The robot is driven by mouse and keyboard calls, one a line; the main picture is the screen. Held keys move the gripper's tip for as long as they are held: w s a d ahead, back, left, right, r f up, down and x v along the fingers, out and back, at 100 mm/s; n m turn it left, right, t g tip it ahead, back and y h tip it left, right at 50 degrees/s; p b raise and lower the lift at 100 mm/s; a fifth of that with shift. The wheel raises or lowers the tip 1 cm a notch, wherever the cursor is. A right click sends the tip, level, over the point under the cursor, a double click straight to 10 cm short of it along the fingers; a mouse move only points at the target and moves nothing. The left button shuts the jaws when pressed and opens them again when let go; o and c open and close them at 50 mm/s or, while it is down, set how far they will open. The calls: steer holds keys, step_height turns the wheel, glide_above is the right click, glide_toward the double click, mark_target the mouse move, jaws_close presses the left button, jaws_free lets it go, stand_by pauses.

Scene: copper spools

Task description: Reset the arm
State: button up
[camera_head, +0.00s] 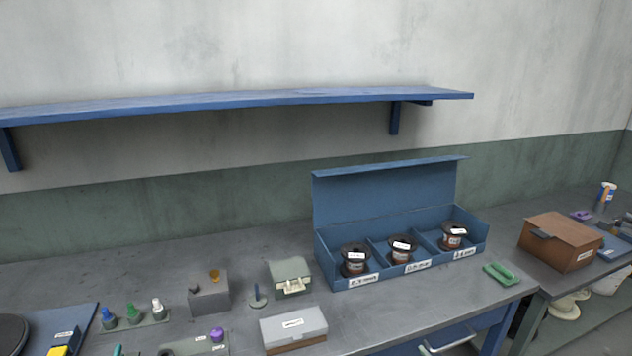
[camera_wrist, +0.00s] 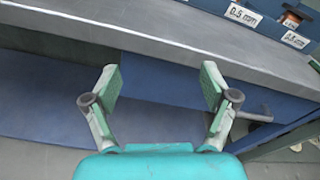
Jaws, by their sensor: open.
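My gripper (camera_wrist: 160,88) shows in the wrist view with its two green-padded fingers spread apart and nothing between them. It is in front of the bench's front edge, facing the blue drawer front. The head view does not show the gripper. In the head view a blue open-lidded box (camera_head: 340,286) stands on the bench. It has three compartments, each with a copper spool: the left spool (camera_head: 355,262), the middle spool (camera_head: 402,250) and the right spool (camera_head: 453,237). White labels are on the box front.
The grey bench top (camera_wrist: 130,38) edge lies ahead of the gripper. A blue drawer (camera_head: 452,338) with a handle is under the bench. A blue shelf (camera_head: 240,100) hangs above.

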steer(key=s+a+f+n+g+h, duration=0.15)
steer(key=s+f+n, duration=0.35)
steer(key=s, duration=0.9)
steer(key=s+a+f+n+h, duration=0.1)
steer(key=s+f+n+h, duration=0.45)
steer(key=s, duration=0.85)
steer(key=s+r+n+y, duration=0.1)
steer(key=s+r+n, duration=0.6)
steer(key=s+n, duration=0.2)
steer(key=s+r+n+y, duration=0.1)
steer(key=s+r+n, duration=0.7)
steer(key=s, duration=0.4)
steer(key=shift+a+n, duration=0.45)
steer(key=shift+n, duration=0.2)
